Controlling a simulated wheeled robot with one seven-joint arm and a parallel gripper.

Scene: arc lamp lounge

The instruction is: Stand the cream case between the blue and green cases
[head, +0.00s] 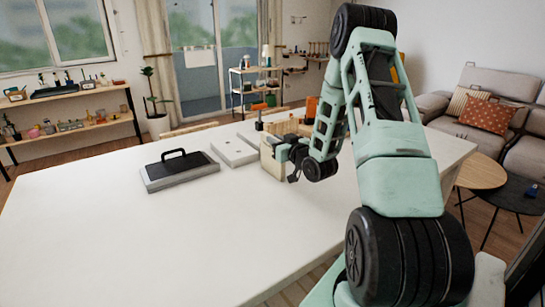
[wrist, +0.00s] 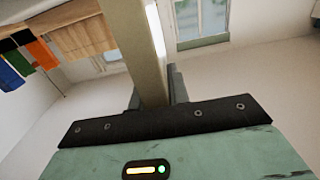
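My gripper (head: 287,153) is over the white table (head: 110,235) and shut on the cream case (head: 271,160), which stands upright on edge. In the wrist view the case (wrist: 138,45) runs up between the two fingers (wrist: 157,95). At the upper left of the wrist view, a blue piece (wrist: 11,78) and a green piece (wrist: 17,61) show close together near an orange one (wrist: 42,53); they look like the coloured cases. In the head view my arm hides blue and green; the orange piece (head: 311,107) shows behind the gripper.
A wooden piece (head: 285,126) stands behind the cream case and also shows in the wrist view (wrist: 82,38). A dark flat case with a black handle (head: 180,170) and a pale flat slab (head: 233,151) lie left of my gripper. The table's front left is clear.

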